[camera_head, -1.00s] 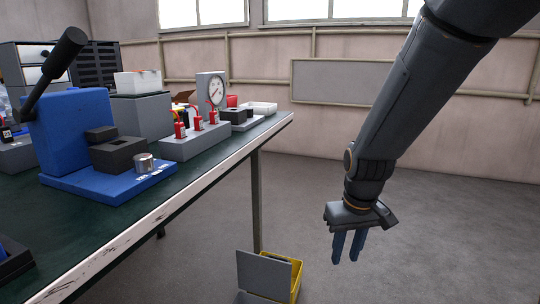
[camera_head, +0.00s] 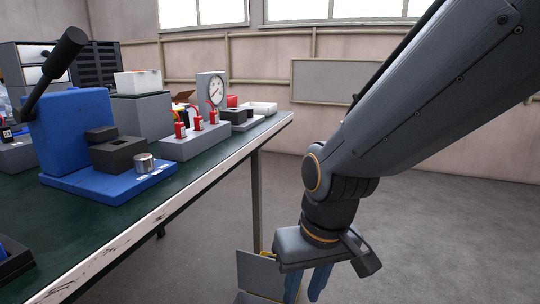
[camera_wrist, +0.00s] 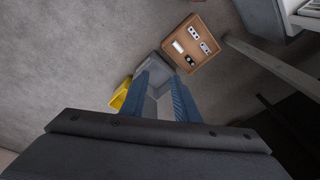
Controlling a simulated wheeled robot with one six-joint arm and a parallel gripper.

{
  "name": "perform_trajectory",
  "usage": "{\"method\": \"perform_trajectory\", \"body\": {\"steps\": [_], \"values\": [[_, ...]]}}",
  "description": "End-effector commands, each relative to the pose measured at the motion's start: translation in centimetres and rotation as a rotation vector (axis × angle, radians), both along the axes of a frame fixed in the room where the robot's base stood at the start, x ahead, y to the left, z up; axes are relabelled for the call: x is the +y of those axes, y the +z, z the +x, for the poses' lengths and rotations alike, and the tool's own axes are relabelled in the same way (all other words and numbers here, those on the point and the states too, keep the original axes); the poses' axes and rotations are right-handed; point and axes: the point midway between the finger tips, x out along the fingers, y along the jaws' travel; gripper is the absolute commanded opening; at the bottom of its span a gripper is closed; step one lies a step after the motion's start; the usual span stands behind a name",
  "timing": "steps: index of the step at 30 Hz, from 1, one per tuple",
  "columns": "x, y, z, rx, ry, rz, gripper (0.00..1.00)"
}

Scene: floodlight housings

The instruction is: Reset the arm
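My gripper (camera_head: 307,284) hangs off the right side of the workbench, pointing down, with its blue fingers apart. In the wrist view the gripper (camera_wrist: 160,85) also shows its two blue fingers spread, with nothing held between them. Below it on the floor stand a grey bin (camera_wrist: 158,72) and a yellow bin (camera_wrist: 121,94). In the head view the grey panel of the bin (camera_head: 260,274) is partly hidden behind my gripper.
The workbench (camera_head: 215,165) fills the left, its edge close to my arm. It carries a blue lever press (camera_head: 75,135), a grey block with red parts (camera_head: 195,143) and a dial gauge (camera_head: 215,90). A wooden box (camera_wrist: 197,46) stands near the bins. Open floor lies right.

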Motion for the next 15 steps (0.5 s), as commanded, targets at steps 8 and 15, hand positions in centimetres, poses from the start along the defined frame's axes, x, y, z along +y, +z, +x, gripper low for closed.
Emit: {"method": "perform_trajectory", "body": {"steps": [8,15], "values": [[4.5,2.1,-4.7,0.046,0.142,0.023,0.28],[6.6,3.3,-8.0,0.076,0.228,0.035,0.28]]}}
